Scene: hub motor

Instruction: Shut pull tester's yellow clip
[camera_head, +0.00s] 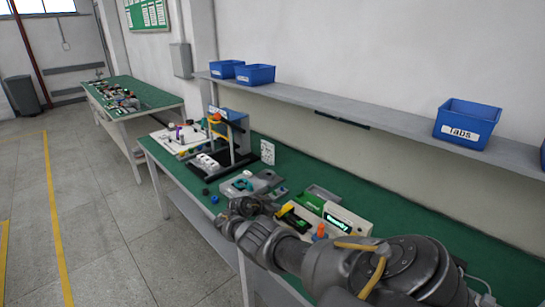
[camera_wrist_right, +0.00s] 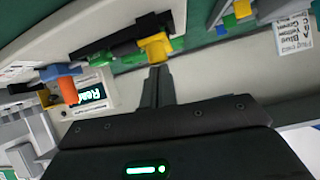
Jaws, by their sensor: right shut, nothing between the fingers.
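The pull tester (camera_head: 335,213) is a pale box with a lit green display that seems to read "Ready", on the green bench right of my right gripper. Its yellow clip (camera_head: 286,209) is at the near left end, beside black and green parts. In the wrist view the yellow clip (camera_wrist_right: 154,47) is just beyond the tips of my right gripper (camera_wrist_right: 158,75). The fingers are shut and empty, and the tips look very close to the clip; contact cannot be told. In the head view my right gripper (camera_head: 258,207) is partly hidden by its own wrist. My left gripper is out of view.
An orange knob (camera_head: 320,232) is on the tester's front. A grey tray (camera_head: 252,183) with a teal part, a white card (camera_head: 267,152) and a black stand (camera_head: 225,162) are farther back. Blue bins (camera_head: 467,123) sit on the wall shelf (camera_head: 370,113).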

